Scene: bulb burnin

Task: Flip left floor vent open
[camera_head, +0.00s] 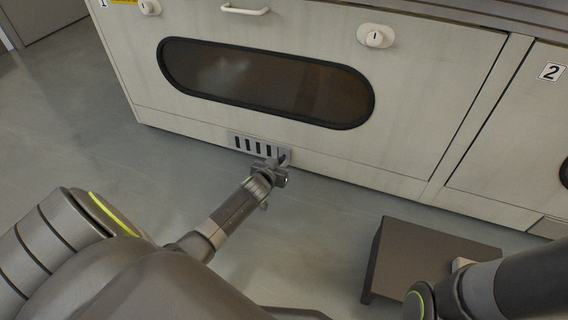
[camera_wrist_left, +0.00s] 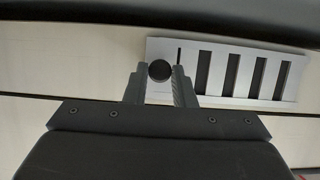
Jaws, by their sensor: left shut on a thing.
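The left floor vent (camera_head: 250,146) is a pale grey plate with several dark vertical slots, low on the front of the cream cabinet. It also shows in the left wrist view (camera_wrist_left: 294,79). A small dark round knob (camera_wrist_left: 160,70) is at the vent's left end in the wrist view. My left gripper (camera_head: 281,159) is at the vent's right end in the head view. In the wrist view its fingers (camera_wrist_left: 160,82) are shut on the knob, one on each side. My right arm is at the lower right, and its gripper does not show clearly.
The cabinet (camera_head: 300,149) has a dark oval window (camera_head: 265,82), a handle (camera_head: 245,10) and white latches (camera_head: 375,36). A dark low box (camera_head: 425,250) stands on the floor at the right, close to my right arm. The floor (camera_head: 90,120) left of the vent is clear.

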